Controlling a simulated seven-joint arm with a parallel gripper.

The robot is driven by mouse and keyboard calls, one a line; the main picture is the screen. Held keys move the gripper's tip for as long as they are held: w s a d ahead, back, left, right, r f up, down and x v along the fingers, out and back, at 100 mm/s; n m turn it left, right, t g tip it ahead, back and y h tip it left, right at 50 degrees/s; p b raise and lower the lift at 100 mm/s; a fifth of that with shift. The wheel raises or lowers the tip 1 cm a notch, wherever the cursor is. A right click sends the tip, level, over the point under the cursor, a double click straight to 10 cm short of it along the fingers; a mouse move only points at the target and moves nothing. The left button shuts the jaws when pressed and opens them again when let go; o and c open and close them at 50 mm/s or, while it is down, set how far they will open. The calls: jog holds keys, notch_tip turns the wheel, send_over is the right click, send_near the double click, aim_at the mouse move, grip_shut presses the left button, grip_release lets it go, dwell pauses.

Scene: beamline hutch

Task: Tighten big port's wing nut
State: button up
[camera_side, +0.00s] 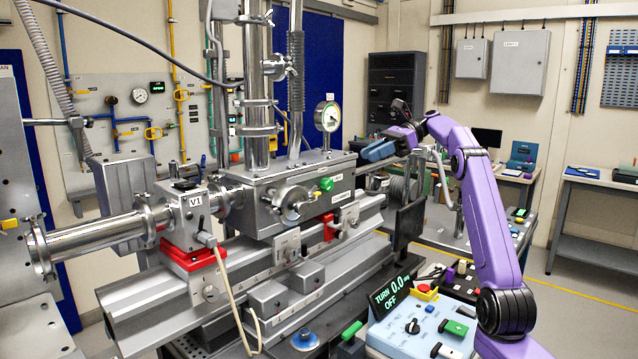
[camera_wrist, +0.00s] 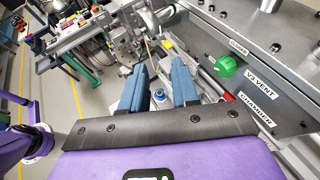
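The steel chamber (camera_side: 262,190) stands mid-picture in the side view. A round clamped port (camera_side: 291,204) sits on its front face, with small metal hardware at its right edge. I cannot tell for certain whether this is the big port, and no wing nut shows clearly enough to judge how tight it is. My gripper (camera_side: 366,152) is off the chamber's right end, apart from that port. In the wrist view my gripper (camera_wrist: 160,65) has two blue fingers spread apart with nothing held between them.
A green knob (camera_side: 327,184) sticks out of the chamber and shows in the wrist view (camera_wrist: 226,66), near my right finger. A pressure gauge (camera_side: 327,116) stands above the chamber.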

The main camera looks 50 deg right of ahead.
aim_at(310, 190)
jog(key=x, duration=1.6)
jog(key=shift+a+f, duration=0.2)
jog(key=shift+a, duration=0.15)
jog(key=shift+w, duration=0.1)
grip_shut()
